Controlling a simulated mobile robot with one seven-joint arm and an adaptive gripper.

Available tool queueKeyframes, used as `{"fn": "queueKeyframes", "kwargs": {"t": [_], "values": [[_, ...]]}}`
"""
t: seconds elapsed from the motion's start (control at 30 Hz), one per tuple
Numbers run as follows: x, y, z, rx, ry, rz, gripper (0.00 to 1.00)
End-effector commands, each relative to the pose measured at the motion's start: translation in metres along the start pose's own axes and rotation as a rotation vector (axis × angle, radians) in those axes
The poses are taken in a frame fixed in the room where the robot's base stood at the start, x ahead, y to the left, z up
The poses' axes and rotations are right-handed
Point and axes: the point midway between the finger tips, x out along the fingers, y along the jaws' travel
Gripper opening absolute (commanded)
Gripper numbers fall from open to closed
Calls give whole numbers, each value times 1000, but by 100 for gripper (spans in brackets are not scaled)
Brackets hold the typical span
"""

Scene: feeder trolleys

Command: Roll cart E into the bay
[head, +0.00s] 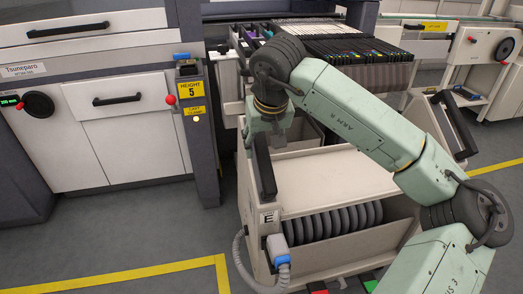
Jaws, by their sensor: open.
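Cart E (330,180) is a beige feeder trolley with an "E" plate on its front left upright. It stands in front of the bay beside the grey post (205,150). Black handles rise at its left (263,170) and right (455,122). A row of feeders (350,48) shows behind its top; how far the cart sits inside the bay is hidden. My gripper (268,138) is open, pointing down at the upper end of the left handle. My arm hides part of the cart's right side, and whether the fingers touch the handle is unclear.
A yellow sign reading "HEIGHT 5" (191,87) is on the post. A grey hose with a blue connector (281,260) hangs at the cart's front left. Red (318,287) and green (370,284) pedals lie low in front. A yellow floor line (150,274) borders clear grey floor.

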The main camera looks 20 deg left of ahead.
Motion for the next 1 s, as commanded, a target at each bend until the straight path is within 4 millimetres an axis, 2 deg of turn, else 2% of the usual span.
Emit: {"fn": "queueKeyframes", "kwargs": {"t": [0.1, 0.27, 0.63, 1.0], "values": [[19, -1, 0, 0, -2, -4, 47], [35, 0, 0, 1, -1, -2, 47], [40, 0, 0, 1, 0, -1, 46], [40, 0, 0, 1, 0, -1, 21]]}}
